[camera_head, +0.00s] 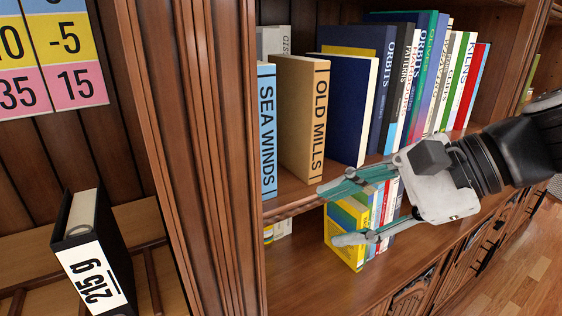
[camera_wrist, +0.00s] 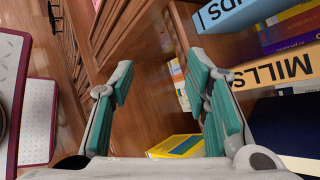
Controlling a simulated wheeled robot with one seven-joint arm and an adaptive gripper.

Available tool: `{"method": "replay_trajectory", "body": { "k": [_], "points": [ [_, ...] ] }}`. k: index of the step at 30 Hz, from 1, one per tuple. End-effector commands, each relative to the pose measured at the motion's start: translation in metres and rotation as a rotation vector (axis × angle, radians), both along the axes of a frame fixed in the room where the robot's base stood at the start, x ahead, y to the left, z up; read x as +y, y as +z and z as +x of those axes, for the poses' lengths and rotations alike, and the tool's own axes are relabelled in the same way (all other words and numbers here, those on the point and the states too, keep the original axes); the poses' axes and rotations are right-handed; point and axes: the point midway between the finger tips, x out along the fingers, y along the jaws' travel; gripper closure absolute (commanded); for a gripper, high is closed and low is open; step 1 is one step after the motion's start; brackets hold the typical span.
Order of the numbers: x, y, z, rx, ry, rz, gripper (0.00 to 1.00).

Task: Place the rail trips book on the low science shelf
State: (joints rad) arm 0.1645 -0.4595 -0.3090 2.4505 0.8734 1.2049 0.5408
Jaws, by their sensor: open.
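My gripper (camera_head: 327,215) is open and empty, with its teal-padded fingers pointing left in front of the bookcase. In the wrist view the fingers (camera_wrist: 160,66) are spread apart with nothing between them. No spine reading rail trips is legible in either view. A yellow book (camera_head: 346,253) stands at the front of a row on the lower shelf (camera_head: 300,272), behind the fingers and partly hidden. It also shows in the wrist view (camera_wrist: 178,146). Its title cannot be read. No science label shows on the lower shelf.
Sea Winds (camera_head: 267,130) and Old Mills (camera_head: 304,118) stand on the upper shelf, beside a row of several books. A wooden upright (camera_head: 195,130) separates a left bay with a black binder (camera_head: 95,250). The lower shelf's left front is bare.

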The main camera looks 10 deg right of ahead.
Motion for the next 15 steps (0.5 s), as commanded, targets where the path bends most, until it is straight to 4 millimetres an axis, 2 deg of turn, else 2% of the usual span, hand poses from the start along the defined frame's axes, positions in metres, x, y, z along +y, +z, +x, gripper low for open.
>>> {"method": "replay_trajectory", "body": {
  "k": [1, 3, 6, 10, 15],
  "points": [
    [0.005, -0.014, -0.016, -0.053, 0.122, -0.154, 0.57],
    [0.003, -0.034, -0.035, -0.128, 0.296, -0.373, 0.57],
    [-0.01, -0.053, -0.052, -0.242, 0.542, -0.672, 0.57],
    [-0.031, -0.06, -0.059, -0.364, 0.803, -0.984, 0.57],
    [-0.047, -0.058, -0.059, -0.447, 0.999, -1.21, 0.57]
  ]
}}
